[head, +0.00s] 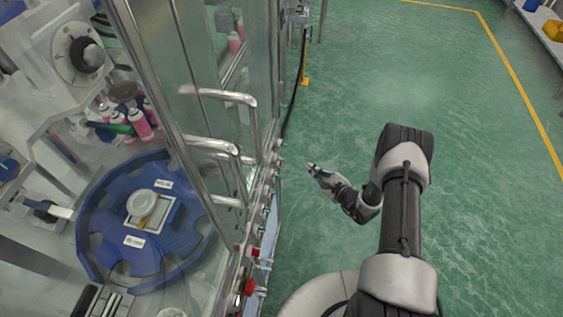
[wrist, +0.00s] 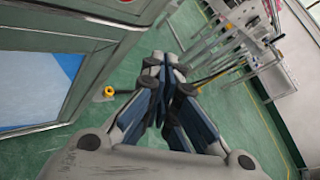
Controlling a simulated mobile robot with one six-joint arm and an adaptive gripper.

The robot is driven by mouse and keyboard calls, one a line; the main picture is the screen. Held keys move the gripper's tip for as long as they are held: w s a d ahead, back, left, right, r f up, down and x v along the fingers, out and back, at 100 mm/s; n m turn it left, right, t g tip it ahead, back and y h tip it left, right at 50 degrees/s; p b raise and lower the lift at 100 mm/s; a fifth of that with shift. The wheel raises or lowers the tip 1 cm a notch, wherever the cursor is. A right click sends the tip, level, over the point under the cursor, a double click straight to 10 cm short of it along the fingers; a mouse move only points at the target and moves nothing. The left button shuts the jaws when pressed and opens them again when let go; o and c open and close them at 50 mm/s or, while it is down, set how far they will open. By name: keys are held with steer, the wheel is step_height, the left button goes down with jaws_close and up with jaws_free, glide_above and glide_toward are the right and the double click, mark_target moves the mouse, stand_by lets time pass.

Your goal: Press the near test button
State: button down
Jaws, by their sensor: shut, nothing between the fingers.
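My gripper (head: 313,168) is shut and empty. It hangs over the green floor just right of the machine's front edge, apart from it, pointing left. In the wrist view my gripper (wrist: 163,62) shows its dark fingers together. A row of small buttons and knobs runs along the machine's front edge in the head view, seen almost edge-on. It includes a large red button (head: 249,287) at the near end and a smaller red one (head: 255,252). I cannot tell which is the near test button. No button shows clearly in the wrist view.
The glass-doored machine has protruding metal handles (head: 222,95) near my gripper's left. Open green floor (head: 450,90) lies to the right. A yellow foot (wrist: 109,91) stands on the floor.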

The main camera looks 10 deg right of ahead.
mark_target(280, 162)
steer(key=w+a, duration=0.2)
steer(key=a, duration=0.5)
steer(key=shift+w+a, duration=0.15)
steer(key=shift+w, duration=0.05)
steer(key=shift+a, duration=0.1)
stand_by(1.2)
steer(key=shift+w+a, duration=0.15)
steer(key=shift+a, duration=0.15)
steer(key=shift+w+a, duration=0.1)
steer(key=shift+a, duration=0.25)
stand_by(0.7)
steer(key=shift+d, duration=0.1)
steer(key=shift+s+d, duration=0.25)
steer(key=shift+d, duration=0.4)
